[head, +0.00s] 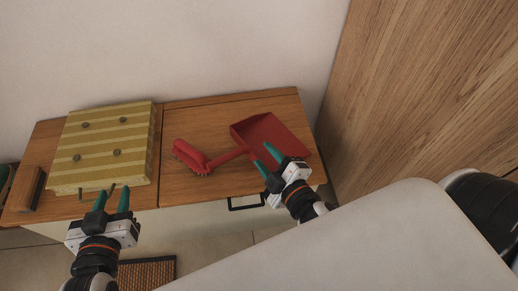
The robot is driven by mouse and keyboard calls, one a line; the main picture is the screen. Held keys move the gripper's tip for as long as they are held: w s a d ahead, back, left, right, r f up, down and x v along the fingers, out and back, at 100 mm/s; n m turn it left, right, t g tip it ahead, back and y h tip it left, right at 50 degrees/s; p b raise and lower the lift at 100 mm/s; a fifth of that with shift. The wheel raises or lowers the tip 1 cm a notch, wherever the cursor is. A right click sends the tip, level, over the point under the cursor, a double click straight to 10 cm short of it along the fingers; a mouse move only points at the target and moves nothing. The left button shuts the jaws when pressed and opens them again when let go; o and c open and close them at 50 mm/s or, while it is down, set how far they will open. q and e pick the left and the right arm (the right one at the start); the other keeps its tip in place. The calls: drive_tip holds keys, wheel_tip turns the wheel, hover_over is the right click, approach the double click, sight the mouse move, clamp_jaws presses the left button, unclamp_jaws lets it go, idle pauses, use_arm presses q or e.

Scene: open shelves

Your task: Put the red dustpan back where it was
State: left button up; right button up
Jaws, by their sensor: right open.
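The red dustpan (270,134) lies on the right part of the wooden cabinet top, its pan towards the right. A red brush (190,157) lies at its left, and a red handle runs between the two; I cannot tell whether they are joined. My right gripper (265,156) is open, with its fingertips over or beside the near left edge of the pan and the handle's end. It hides a little of the pan, and contact cannot be told. My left gripper (112,197) is open and empty at the cabinet's front edge, in front of the striped box.
A yellow striped box (103,147) with round knobs stands on the cabinet's left part. A wooden block (27,188) is left of it. The cabinet top (185,120) is bare behind the brush. A wooden panel (420,90) rises on the right. A brown mat (147,273) lies on the floor.

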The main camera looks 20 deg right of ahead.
drive_tip(key=r+m, duration=0.1)
drive_tip(key=m, duration=0.2)
drive_tip(key=w+a+r+m+g+y, duration=0.1)
drive_tip(key=r+m, duration=0.1)
drive_tip(key=m, duration=0.1)
drive_tip(key=w+a+r+m, duration=0.1)
drive_tip(key=r+m, duration=0.1)
drive_tip(key=m, duration=0.1)
drive_tip(key=shift+g+y, duration=0.3)
drive_tip(key=shift+g, duration=0.1)
drive_tip(key=shift+f, duration=0.1)
